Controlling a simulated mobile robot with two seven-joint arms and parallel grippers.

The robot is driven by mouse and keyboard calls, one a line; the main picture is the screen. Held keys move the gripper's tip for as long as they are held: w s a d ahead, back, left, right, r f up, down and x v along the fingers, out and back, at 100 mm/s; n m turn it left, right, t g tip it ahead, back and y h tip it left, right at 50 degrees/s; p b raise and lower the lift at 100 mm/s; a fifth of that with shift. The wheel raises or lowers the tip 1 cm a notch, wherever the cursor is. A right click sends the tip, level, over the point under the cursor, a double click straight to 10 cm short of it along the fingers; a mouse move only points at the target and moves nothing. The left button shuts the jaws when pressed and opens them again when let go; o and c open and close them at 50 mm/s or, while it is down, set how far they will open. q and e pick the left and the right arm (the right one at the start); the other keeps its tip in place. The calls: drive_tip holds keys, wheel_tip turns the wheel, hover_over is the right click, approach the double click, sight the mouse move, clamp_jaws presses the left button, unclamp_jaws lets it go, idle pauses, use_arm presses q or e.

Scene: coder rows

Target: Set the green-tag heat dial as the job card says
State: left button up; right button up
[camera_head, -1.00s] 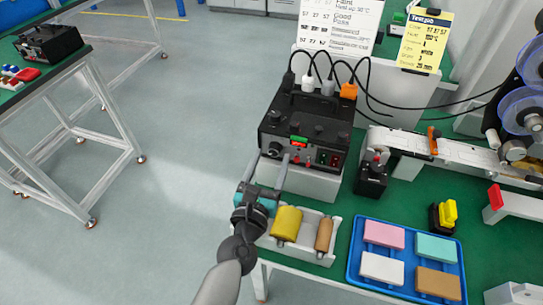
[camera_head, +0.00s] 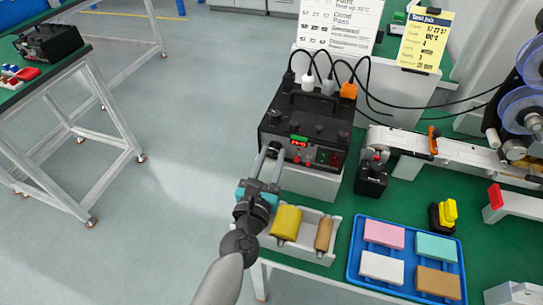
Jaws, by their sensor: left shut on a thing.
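The black heat control box (camera_head: 306,125) stands on a light stand at the bench's left. Its front has a green tag (camera_head: 299,138) above a small red-lit display (camera_head: 299,143); the digits are too small to read surely. My left gripper (camera_head: 271,151) is at the left of this front, shut on the heat dial there, which its fingers mostly hide. The yellow job card (camera_head: 425,40) is clipped upright at the back; its small print is not clearly legible. My right gripper is out of view.
A tray with a yellow roll (camera_head: 286,222) and a brown roll (camera_head: 323,234) lies below my left gripper. A blue tray (camera_head: 356,264) with coloured blocks is to the right. A small black device (camera_head: 371,180) stands right of the box. Cables run behind it.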

use_arm(q)
drive_tip(key=shift+m, duration=0.4)
clamp_jaws()
drive_tip(key=m, duration=0.3)
drive_tip(key=shift+m, duration=0.4)
drive_tip(key=m, duration=0.5)
drive_tip(key=shift+m+p, duration=0.3)
drive_tip(key=shift+p, duration=0.05)
drive_tip(key=m+p, duration=0.1)
drive_tip(key=m, duration=0.4)
drive_tip(key=shift+m+h, duration=0.3)
drive_tip(key=shift+h, duration=0.1)
drive_tip(key=shift+a+m+p, duration=0.1)
drive_tip(key=shift+m+p, duration=0.65)
drive_tip(key=shift+m, duration=1.55)
drive_tip(key=shift+f, duration=0.1)
drive_tip(key=shift+h, duration=0.3)
drive_tip(key=o, duration=1)
unclamp_jaws()
